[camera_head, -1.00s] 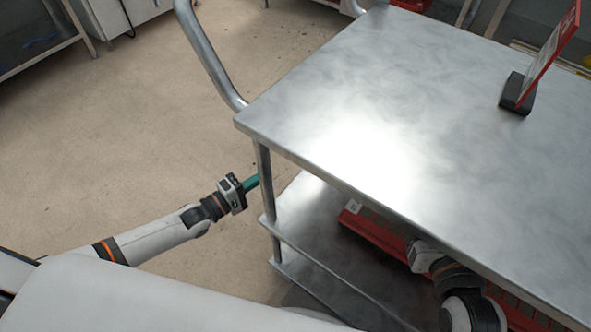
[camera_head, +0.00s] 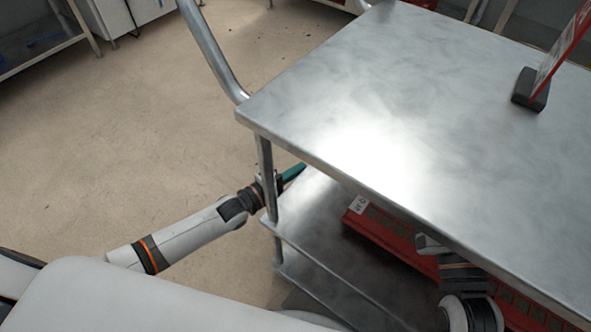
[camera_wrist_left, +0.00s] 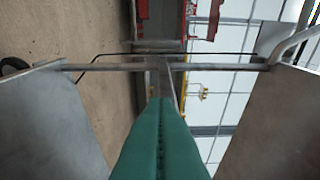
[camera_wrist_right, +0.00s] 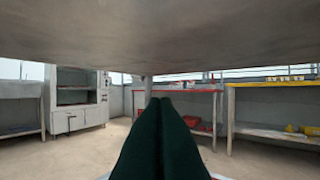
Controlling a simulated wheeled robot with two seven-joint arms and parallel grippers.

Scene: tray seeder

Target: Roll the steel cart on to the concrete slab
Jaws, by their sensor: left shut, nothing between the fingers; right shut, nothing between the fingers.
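The steel cart (camera_head: 400,95) fills the right of the head view, with a shiny top, a lower shelf (camera_head: 305,205) and a bent tube handle (camera_head: 212,50) at its far left. My left gripper (camera_head: 298,170) is shut and empty. It reaches past the cart's near-left post (camera_head: 265,160), between top and lower shelf; whether it touches the post is unclear. My right gripper is hidden under the cart top in the head view. The right wrist view shows its teal fingers (camera_wrist_right: 161,103) shut and empty beneath the top. I cannot make out a separate concrete slab.
A red-edged sign in a black base (camera_head: 531,90) stands on the cart top. A red tray (camera_head: 385,235) lies on the lower shelf. Beige floor (camera_head: 120,130) left of the cart is open. Red-edged (camera_wrist_right: 185,90) and yellow-edged (camera_wrist_right: 275,84) benches stand beyond it.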

